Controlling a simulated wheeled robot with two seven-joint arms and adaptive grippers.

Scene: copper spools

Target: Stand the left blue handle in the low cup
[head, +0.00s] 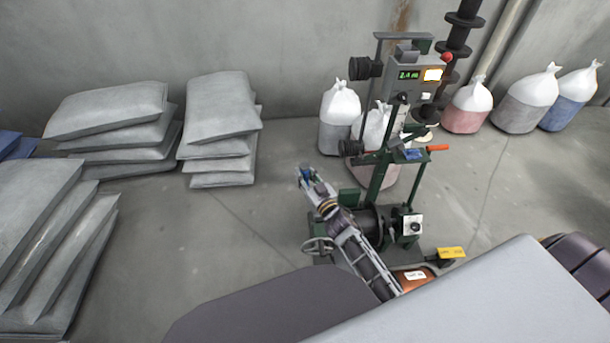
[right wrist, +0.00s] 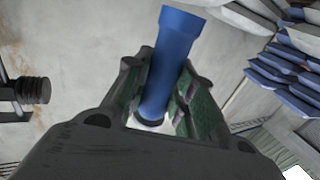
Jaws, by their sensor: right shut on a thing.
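My right gripper (head: 309,177) is shut on a blue handle (head: 305,172) in the head view, left of the green machine stand and apart from it. In the right wrist view the blue handle (right wrist: 172,62) stands out between the green-padded fingers of the gripper (right wrist: 160,90), tilted a little right, its wider end outward. Its lower end is partly hidden by the gripper. I cannot tell for sure which part is the low cup; a black ribbed cylinder (head: 350,147) sits low on the stand's left side. My left gripper is not in view.
The green stand (head: 382,178) carries a display box (head: 418,75), an upper black ribbed cylinder (head: 365,68), and a small blue part (head: 413,154) beside an orange-red lever (head: 437,148). Grey sacks (head: 220,115) are stacked at left. Tied bags (head: 340,117) stand behind. Floor between is clear.

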